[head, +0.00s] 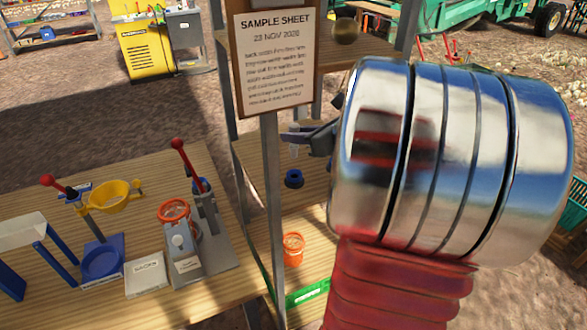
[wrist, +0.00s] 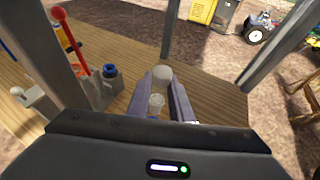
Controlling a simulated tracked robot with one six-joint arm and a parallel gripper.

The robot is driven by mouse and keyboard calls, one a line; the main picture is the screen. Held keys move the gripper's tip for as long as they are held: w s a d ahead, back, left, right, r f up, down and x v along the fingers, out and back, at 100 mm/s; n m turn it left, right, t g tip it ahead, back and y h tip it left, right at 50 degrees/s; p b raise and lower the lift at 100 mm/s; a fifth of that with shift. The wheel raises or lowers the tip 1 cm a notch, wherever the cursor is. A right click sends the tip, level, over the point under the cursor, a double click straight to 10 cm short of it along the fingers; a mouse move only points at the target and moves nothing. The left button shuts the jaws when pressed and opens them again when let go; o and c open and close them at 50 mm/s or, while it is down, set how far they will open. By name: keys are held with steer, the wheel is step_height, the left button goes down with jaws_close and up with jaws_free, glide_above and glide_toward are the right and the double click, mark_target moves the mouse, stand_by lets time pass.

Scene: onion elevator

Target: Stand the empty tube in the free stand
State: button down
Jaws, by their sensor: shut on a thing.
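My gripper (head: 300,137) is shut on a small clear tube (head: 294,147), which hangs roughly upright below the fingers. In the wrist view the tube (wrist: 156,101) shows pale between my two fingers (wrist: 160,97). A dark blue ring-shaped stand (head: 293,179) is on the wooden shelf, below the tube and apart from it. Its opening looks empty. I cannot tell from this angle whether the tube is exactly above it. My silver wrist and red sleeve cover the right of the head view.
A post with a sample sheet (head: 272,55) stands close left of my gripper. An orange cup (head: 293,249) is nearer on the shelf. The left bench holds a red-levered press (head: 190,225), a yellow ring holder (head: 115,196) and a blue dish (head: 101,262).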

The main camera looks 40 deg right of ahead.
mark_target(296, 157)
steer(key=shift+f, duration=2.25)
steer(key=shift+f, duration=0.1)
steer(key=shift+f, duration=1.75)
steer(key=c, duration=1.6)
jaws_free()
steer(key=v, duration=1.2)
steer(key=shift+r, duration=0.1)
